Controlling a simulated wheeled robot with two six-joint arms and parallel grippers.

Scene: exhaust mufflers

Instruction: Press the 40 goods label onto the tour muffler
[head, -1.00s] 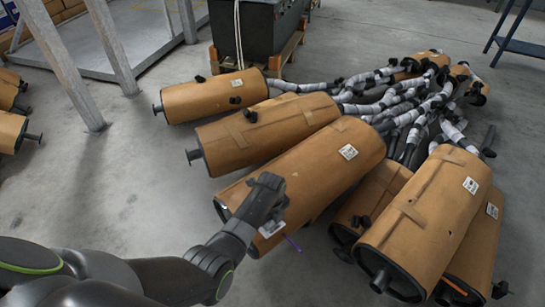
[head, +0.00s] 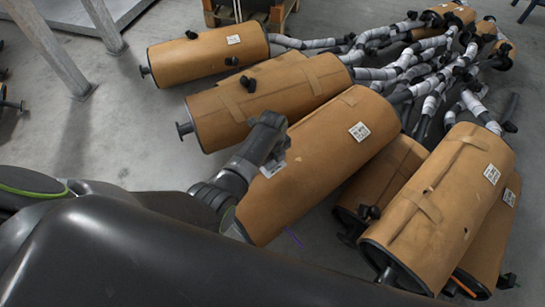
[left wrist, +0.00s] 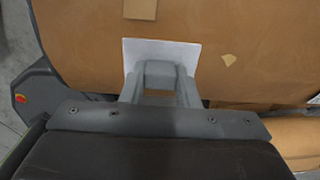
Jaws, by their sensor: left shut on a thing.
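A brown-wrapped muffler (head: 325,165) lies in the middle of the pile in the head view, with a white printed label (head: 359,131) near its far end. I cannot read which muffler is the tour one. My left gripper (head: 276,158) is over this muffler's near left part, shut on a white label (head: 270,168). In the left wrist view the gripper's fingers (left wrist: 160,72) are close together at the lower part of the label (left wrist: 161,48), which lies in front of the brown wrap (left wrist: 260,45). I cannot tell whether the label touches the wrap. My right gripper is out of view.
Other brown mufflers lie on both sides, two at the left (head: 265,95) (head: 208,52) and several at the right (head: 445,205). Wrapped pipes (head: 420,55) crowd the back. A metal frame (head: 45,45) stands at the far left. Grey floor (head: 110,140) is open at left.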

